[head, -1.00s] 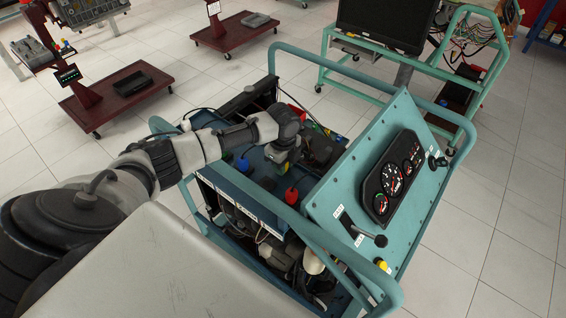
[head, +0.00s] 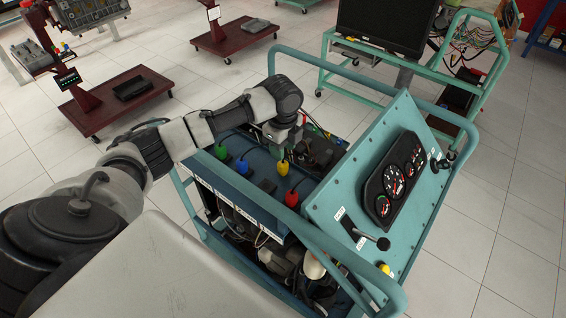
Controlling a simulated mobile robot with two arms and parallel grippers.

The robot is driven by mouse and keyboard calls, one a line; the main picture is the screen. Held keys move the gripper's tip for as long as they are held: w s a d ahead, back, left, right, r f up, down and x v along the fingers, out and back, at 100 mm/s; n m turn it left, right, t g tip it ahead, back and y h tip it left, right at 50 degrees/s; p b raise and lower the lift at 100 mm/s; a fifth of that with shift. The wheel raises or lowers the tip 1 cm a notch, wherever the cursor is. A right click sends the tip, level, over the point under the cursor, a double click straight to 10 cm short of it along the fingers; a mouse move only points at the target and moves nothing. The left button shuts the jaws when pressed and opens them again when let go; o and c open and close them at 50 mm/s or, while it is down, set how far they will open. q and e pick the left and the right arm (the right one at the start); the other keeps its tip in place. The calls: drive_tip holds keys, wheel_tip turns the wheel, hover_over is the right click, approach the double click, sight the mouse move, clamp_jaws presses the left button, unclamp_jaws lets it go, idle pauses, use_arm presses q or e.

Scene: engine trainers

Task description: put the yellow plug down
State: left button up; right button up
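The yellow plug (head: 282,167) stands on the blue top of the engine trainer (head: 262,163), right below my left gripper (head: 284,148). My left gripper points down from the end of the arm. Its fingers look apart and above the plug, which shows below them; the fingertips are small and partly hidden. My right gripper is not in view.
A red plug (head: 292,198), a blue plug (head: 243,167) and a green plug (head: 221,152) stand nearby on the trainer. The slanted gauge panel (head: 398,185) rises to the right. A teal tube rail (head: 345,77) runs around the trainer.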

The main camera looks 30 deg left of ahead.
use_arm(q)
wheel_tip(320, 180, up, 4)
drive_tip(key=shift+r+b, duration=0.2)
drive_tip(key=shift+b, duration=0.1)
idle(0.4)
